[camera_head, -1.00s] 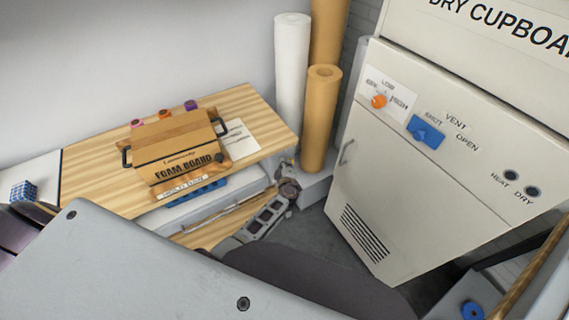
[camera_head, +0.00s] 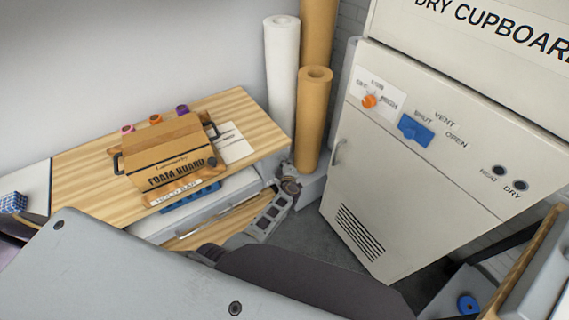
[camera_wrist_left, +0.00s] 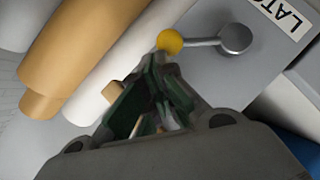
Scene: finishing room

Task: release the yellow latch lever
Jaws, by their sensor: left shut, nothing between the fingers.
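The yellow ball knob (camera_wrist_left: 170,41) of the latch lever shows in the left wrist view. Its metal rod runs right to a round grey pivot (camera_wrist_left: 235,38) on a grey panel, beside a label (camera_wrist_left: 283,14) partly reading "LAT". My left gripper (camera_wrist_left: 162,66) is shut and empty, its fingertips just below the knob; I cannot tell whether they touch it. In the head view my left gripper (camera_head: 287,170) is small, near the feet of the paper rolls. The lever cannot be made out there. My right gripper is not in view.
A white roll (camera_head: 282,70) and brown rolls (camera_head: 314,115) stand close to the gripper. A foam board box (camera_head: 165,155) sits on the wooden worktop (camera_head: 75,175). The dry cupboard (camera_head: 400,190) stands at right; open floor lies before it.

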